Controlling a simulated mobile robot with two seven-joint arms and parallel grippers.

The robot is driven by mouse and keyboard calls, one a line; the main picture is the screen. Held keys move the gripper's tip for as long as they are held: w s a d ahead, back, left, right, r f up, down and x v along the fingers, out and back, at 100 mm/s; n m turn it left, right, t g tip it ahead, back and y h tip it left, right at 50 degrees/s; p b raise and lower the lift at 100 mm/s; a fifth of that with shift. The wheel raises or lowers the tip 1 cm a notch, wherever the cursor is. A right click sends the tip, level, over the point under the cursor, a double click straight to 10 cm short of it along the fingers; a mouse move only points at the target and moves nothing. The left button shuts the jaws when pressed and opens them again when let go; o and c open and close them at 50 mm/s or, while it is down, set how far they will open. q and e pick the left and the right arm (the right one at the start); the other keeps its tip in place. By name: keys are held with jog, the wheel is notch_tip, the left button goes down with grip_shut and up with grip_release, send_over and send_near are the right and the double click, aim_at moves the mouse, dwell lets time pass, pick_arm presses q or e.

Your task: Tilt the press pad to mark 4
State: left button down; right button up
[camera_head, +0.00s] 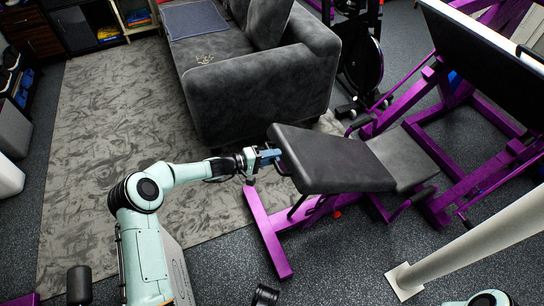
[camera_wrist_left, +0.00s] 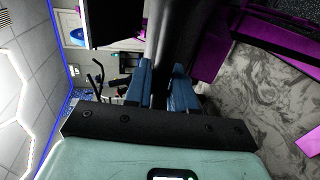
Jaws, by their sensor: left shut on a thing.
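The press pad (camera_head: 330,160) is a black padded board on a purple-framed bench, tilted up towards its left end. My left gripper (camera_head: 267,157), with blue fingers, is at the pad's left end and shut on its edge. In the left wrist view the blue fingers (camera_wrist_left: 163,92) stand on both sides of a dark part of the press pad (camera_wrist_left: 173,40). The exact contact is partly hidden. I cannot see any mark numbers. My right gripper is not in view.
A grey sofa (camera_head: 262,85) stands behind the bench on a patterned rug (camera_head: 110,120). A black seat (camera_head: 405,155) adjoins the pad. A purple machine (camera_head: 470,150) stands at right, with a pale post (camera_head: 470,240) in front.

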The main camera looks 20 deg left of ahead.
pick_arm(q)
jog(key=shift+g+y, duration=0.4)
jog(key=shift+g, duration=0.1)
jog(key=w+d+r+p, duration=0.1)
jog(key=r, duration=0.2)
jog(key=w+d+r+p, duration=0.1)
jog(key=w+d+r, duration=0.1)
jog(key=r, duration=0.1)
jog(key=w+d+r+p, duration=0.1)
jog(key=w+d+r, duration=0.1)
jog(key=r, duration=0.1)
jog(key=shift+w, duration=0.25)
jog(key=w+d+r+p, duration=0.2)
jog(key=w+d+r, duration=0.2)
jog(key=w+r, duration=0.1)
jog(key=shift+d+r+p, duration=0.25)
jog(key=shift+r+p, duration=0.05)
jog(key=shift+r, duration=0.2)
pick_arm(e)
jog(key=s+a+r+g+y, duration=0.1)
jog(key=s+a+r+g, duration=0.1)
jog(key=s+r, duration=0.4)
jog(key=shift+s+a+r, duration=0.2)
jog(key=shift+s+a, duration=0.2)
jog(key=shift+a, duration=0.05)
pick_arm(q)
jog(key=shift+w, duration=0.1)
jog(key=c, duration=1.1)
grip_release()
jog(key=shift+a, duration=0.1)
